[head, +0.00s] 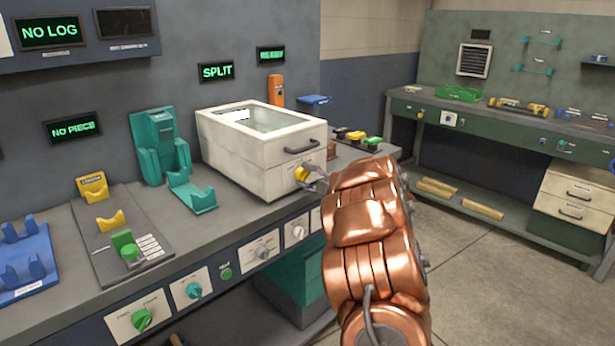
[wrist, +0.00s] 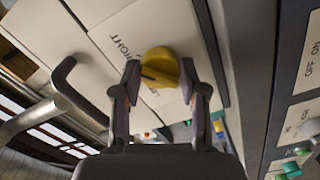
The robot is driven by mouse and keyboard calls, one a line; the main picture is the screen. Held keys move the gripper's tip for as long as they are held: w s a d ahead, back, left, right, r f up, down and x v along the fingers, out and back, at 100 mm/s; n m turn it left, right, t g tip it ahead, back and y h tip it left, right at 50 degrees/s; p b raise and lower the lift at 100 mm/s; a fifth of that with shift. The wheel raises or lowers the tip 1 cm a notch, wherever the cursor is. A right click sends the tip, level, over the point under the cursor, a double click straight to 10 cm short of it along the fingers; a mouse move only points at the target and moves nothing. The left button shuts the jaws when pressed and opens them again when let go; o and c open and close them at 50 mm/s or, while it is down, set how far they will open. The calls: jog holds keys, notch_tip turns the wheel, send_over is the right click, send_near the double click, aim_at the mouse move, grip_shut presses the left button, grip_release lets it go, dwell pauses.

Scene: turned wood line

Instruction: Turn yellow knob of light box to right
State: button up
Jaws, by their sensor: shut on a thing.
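The light box (head: 258,155) is a cream box with a glass top, standing on the bench in the head view. Its yellow knob (head: 301,173) is low on the front face, below and left of a dark handle. In the wrist view the yellow knob (wrist: 160,67) sits between the fingertips of my gripper (wrist: 160,80), beside the letters "GHT" on the panel. My gripper (head: 314,178) is shut on the knob, one finger on each side. A dark pointer mark shows on the knob's left side in the wrist view. Part of the panel lettering is hidden.
The box's dark handle (wrist: 70,85) is close to my gripper. The bench front carries several dials, including a green one (head: 141,319). A teal cradle (head: 193,191) stands left of the box. Open floor (head: 480,240) lies to the right.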

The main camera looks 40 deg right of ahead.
jog(key=o, duration=1.1)
jog(key=shift+o, duration=0.2)
jog(key=shift+s, duration=0.15)
jog(key=s, duration=1.1)
jog(key=shift+s, duration=0.4)
jog(key=shift+a, duration=0.1)
